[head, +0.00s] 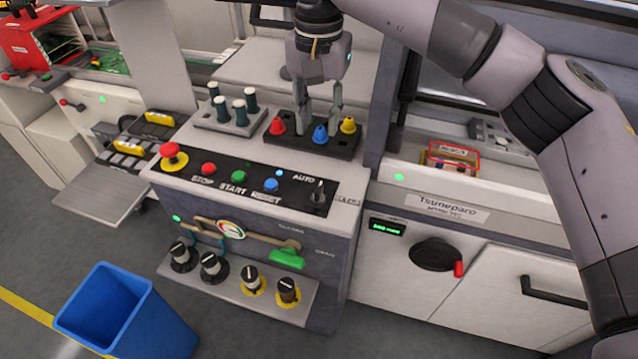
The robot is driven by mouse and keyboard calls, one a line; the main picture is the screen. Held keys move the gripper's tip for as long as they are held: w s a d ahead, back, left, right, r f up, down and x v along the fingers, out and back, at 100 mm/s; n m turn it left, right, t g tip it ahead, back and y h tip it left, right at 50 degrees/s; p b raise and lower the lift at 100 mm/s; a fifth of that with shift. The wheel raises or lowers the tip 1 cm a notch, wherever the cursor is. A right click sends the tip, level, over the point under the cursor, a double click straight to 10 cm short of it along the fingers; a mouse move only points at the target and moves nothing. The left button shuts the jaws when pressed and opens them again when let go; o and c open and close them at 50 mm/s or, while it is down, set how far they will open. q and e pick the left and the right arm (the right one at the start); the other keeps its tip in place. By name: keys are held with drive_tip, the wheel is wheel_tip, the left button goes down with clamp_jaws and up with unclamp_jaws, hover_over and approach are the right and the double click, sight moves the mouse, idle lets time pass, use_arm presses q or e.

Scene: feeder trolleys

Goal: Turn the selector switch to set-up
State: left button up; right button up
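The selector switch (319,193) is a small dark knob at the right end of the black control panel (225,186). The word AUTO stands to its upper left. Small lettering to its right is too blurred to read, and I cannot tell for sure which position the knob points to. My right gripper (319,122) points down behind the panel, over the black tray with coloured knobs. Its two fingers are apart with nothing seen between them, and it is clear of the switch. My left gripper is not in view.
On the panel are a red mushroom button (172,155) and the STOP (208,169), START and RESET buttons. Behind stand green-and-white pegs (242,112) and the black tray (292,142) with red, blue and yellow pieces. A blue bin (115,310) stands at front left.

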sight(319, 187)
wheel_tip(319, 187, down, 17)
drive_tip(key=p, duration=0.4)
drive_tip(key=shift+f, duration=0.15)
drive_tip(key=shift+c, duration=0.6)
clamp_jaws()
